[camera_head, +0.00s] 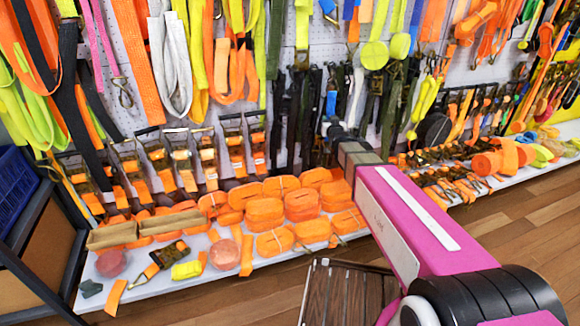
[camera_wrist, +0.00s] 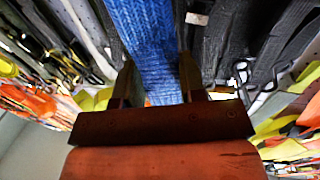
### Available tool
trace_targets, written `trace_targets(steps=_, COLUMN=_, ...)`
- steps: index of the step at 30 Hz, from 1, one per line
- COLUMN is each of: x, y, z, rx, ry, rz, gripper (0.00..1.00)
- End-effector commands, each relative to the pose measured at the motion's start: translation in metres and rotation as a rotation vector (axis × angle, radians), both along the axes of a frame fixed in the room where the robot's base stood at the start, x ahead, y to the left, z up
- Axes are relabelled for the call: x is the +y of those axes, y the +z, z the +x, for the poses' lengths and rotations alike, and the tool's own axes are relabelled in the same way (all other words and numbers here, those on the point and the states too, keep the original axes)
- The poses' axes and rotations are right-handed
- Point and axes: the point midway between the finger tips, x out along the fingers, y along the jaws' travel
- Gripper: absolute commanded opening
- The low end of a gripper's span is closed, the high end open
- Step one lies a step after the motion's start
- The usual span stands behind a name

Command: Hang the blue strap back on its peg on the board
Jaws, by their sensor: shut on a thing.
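In the wrist view the blue strap (camera_wrist: 146,40) is a flat, woven band. It runs from the top of the picture down between the two fingers of my gripper (camera_wrist: 157,82), which is shut on it. Its far end runs out of that view. In the head view my pink arm reaches to the lower middle of the white pegboard (camera_head: 117,45), and my fingers cannot be made out. A small blue patch shows just above the arm's end, but I cannot tell if it is the held strap. Hanging straps hide the pegs, and I cannot tell which is the blue strap's.
Black straps (camera_head: 283,115) hang close around the arm's end. Orange rolled straps (camera_head: 265,210) fill the white shelf (camera_head: 215,280) below. A slatted wooden stool or crate (camera_head: 345,295) stands in front, and a blue bin (camera_head: 15,190) is at the left. Wooden floor is free at the right.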

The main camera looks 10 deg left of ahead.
Motion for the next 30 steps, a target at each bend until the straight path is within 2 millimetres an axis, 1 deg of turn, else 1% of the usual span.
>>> trace_targets(steps=1, x=0.018, y=-0.021, z=-0.006, rx=0.003, ry=0.024, rz=-0.002, gripper=0.0)
trace_targets(steps=5, x=0.057, y=-0.065, z=-0.026, rx=0.007, ry=0.079, rz=-0.001, gripper=0.0)
trace_targets(steps=6, x=0.069, y=-0.078, z=-0.032, rx=0.007, ry=0.095, rz=-0.001, gripper=0.0)
trace_targets(steps=8, x=0.085, y=-0.098, z=-0.043, rx=0.008, ry=0.121, rz=-0.001, gripper=0.0)
trace_targets(steps=9, x=0.096, y=-0.112, z=-0.051, rx=0.009, ry=0.138, rz=-0.001, gripper=0.0)
trace_targets(steps=12, x=0.119, y=-0.14, z=-0.069, rx=0.009, ry=0.176, rz=-0.002, gripper=0.0)
trace_targets(steps=15, x=0.133, y=-0.16, z=-0.083, rx=0.01, ry=0.202, rz=-0.001, gripper=0.0)
trace_targets(steps=18, x=0.142, y=-0.172, z=-0.092, rx=0.011, ry=0.219, rz=0.0, gripper=0.0)
trace_targets(steps=21, x=0.147, y=-0.179, z=-0.097, rx=0.01, ry=0.228, rz=0.001, gripper=0.0)
trace_targets(steps=25, x=0.15, y=-0.183, z=-0.1, rx=0.01, ry=0.234, rz=0.002, gripper=0.0)
trace_targets(steps=30, x=0.151, y=-0.183, z=-0.098, rx=0.009, ry=0.234, rz=0.001, gripper=0.0)
